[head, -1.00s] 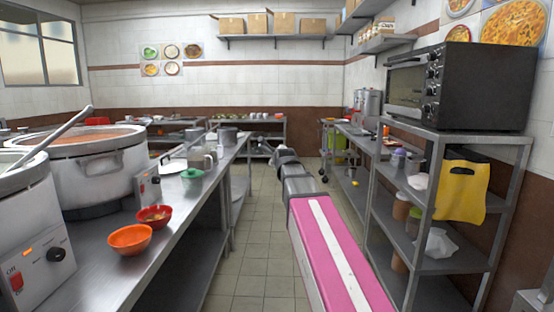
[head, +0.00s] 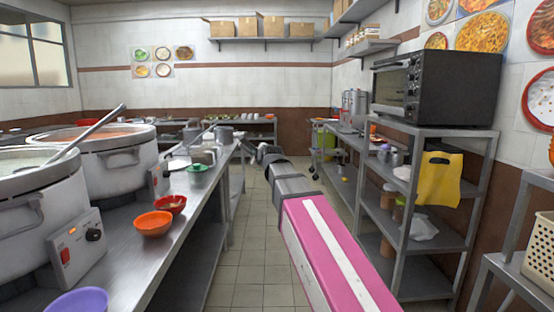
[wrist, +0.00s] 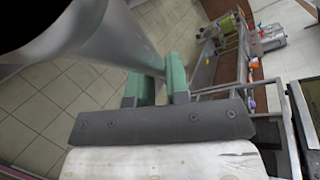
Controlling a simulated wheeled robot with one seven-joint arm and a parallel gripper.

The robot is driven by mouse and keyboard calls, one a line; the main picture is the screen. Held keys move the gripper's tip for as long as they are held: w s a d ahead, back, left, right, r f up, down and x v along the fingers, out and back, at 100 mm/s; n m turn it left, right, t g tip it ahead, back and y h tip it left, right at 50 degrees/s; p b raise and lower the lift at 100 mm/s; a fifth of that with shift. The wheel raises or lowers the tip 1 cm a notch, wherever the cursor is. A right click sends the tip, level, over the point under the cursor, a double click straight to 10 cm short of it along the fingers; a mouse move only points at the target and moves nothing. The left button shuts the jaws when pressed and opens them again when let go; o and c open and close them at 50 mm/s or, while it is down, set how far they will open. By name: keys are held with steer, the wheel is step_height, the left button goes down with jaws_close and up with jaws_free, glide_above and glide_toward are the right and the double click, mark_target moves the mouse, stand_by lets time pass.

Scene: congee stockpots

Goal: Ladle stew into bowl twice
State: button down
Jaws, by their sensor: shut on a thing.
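A large pot of orange-red stew (head: 105,160) stands on the steel counter at left in the head view. A nearer pot with pale contents (head: 40,205) has a metal ladle (head: 95,127) leaning out of it. An orange bowl (head: 153,226) and a red bowl (head: 171,206) sit on the counter beside the pots. My gripper (wrist: 160,88) has green finger pads shut around a grey metal shaft (wrist: 115,40), which widens toward a dark round shape at upper left. Whether this is a ladle I cannot tell. In the head view, my gripper is small, over the aisle.
A purple bowl (head: 78,302) is at the counter's near edge. A green bowl (head: 197,174) stands farther back. The tiled aisle floor (head: 255,260) between is clear.

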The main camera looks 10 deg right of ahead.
steer(key=s+a+r+n+g+y, duration=0.1)
steer(key=s+a+n+y, duration=0.1)
steer(key=s+a, duration=0.4)
steer(key=s+a+r+n+g+y, duration=0.2)
steer(key=s+a, duration=0.5)
steer(key=a, duration=0.7)
steer(key=s+a+r+n+g+y, duration=0.2)
steer(key=s+a, duration=0.4)
steer(key=a, duration=0.4)
steer(key=shift+s+a+n+y, duration=0.25)
steer(key=shift+a+n+y, duration=0.15)
steer(key=shift+n+y, duration=0.5)
steer(key=shift+r+y, duration=0.1)
steer(key=shift+y, duration=0.2)
step_height(320, 180, down, 6)
